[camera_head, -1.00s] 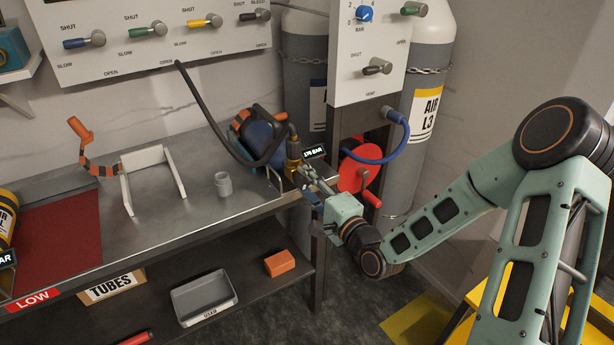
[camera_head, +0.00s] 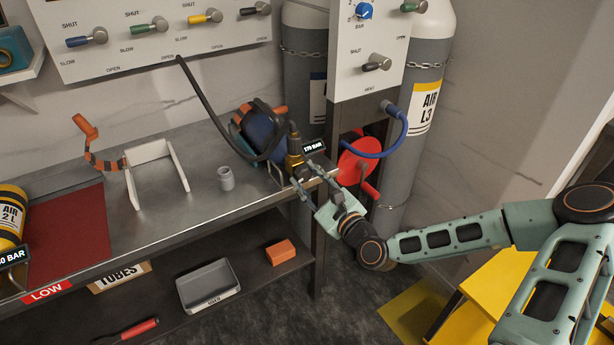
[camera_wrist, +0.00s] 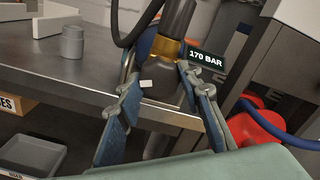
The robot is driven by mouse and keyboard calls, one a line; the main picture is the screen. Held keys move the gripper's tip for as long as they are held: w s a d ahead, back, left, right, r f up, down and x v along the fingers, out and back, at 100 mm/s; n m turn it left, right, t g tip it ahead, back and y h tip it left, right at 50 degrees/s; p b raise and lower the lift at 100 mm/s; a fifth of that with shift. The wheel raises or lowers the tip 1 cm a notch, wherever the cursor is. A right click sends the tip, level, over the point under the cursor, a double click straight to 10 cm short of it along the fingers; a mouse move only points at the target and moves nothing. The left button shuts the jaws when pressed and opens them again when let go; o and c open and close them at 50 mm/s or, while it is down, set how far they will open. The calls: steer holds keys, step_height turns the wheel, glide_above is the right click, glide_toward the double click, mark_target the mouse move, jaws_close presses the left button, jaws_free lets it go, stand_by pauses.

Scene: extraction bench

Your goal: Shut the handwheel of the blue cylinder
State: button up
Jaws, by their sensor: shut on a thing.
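The blue cylinder (camera_head: 257,130) lies on the bench's back right part, with a black hose running to its brass valve (camera_head: 294,146). In the wrist view the brass valve (camera_wrist: 167,48) carries a dark handwheel (camera_wrist: 167,84) on its near end. My gripper (camera_head: 306,178) reaches the valve from the front right. In the wrist view my gripper (camera_wrist: 160,75) has one finger on each side of the handwheel and is shut on it. The fingers partly hide the handwheel in the head view. A label (camera_wrist: 206,60) beside the valve reads 170 BAR.
A red wheel (camera_head: 360,165) and a blue hose (camera_head: 398,135) are close right of my gripper. A grey cup (camera_head: 226,178) and a white rack (camera_head: 168,186) stand on the bench (camera_head: 120,250). A yellow cylinder (camera_head: 10,215) lies far left. A yellow step (camera_head: 500,310) stands front right.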

steer(key=m+b, duration=0.1)
steer(key=m, duration=0.5)
steer(key=shift+m, duration=0.3)
steer(key=m, duration=0.5)
steer(key=shift+r, duration=0.1)
steer(key=m, duration=0.3)
steer(key=m+b, duration=0.2)
steer(key=shift+a+f+m, duration=0.1)
steer(key=shift+f+m, duration=0.1)
steer(key=shift+m, duration=0.2)
steer(key=m+b, duration=0.3)
steer(key=m, duration=0.1)
steer(key=shift+s+r+m, duration=0.1)
steer(key=shift+m, duration=0.3)
steer(key=o, duration=1.2)
steer(key=shift+c, duration=0.2)
